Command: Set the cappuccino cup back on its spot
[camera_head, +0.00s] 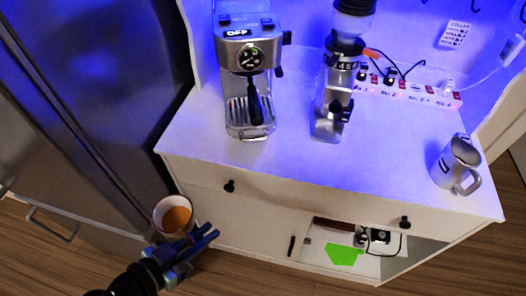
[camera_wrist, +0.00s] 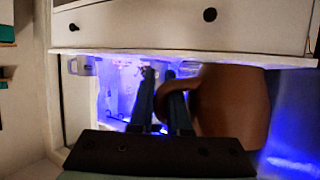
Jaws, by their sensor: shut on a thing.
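The cappuccino cup (camera_head: 158,222) is pale outside with an orange-brown inside. It is held in the air in front of the cabinet's left end, below counter height, its mouth facing the head camera. My gripper (camera_head: 203,238) is beside it on the lower right. In the wrist view the cup (camera_wrist: 235,105) looks dark brown in shadow, and its handle lies at the fingers of my gripper (camera_wrist: 162,98), which is shut on it. A bright green patch (camera_head: 343,255) lies on the white floor of the open lower compartment; whether it marks the cup's spot I cannot tell.
On the white countertop (camera_head: 385,150) stand an espresso machine (camera_head: 246,60), a grinder (camera_head: 331,105) and a metal pitcher (camera_head: 456,165). A power strip (camera_head: 415,90) runs along the back. Drawer knobs (camera_head: 229,186) stick out in front. A dark fridge (camera_head: 100,80) stands close left.

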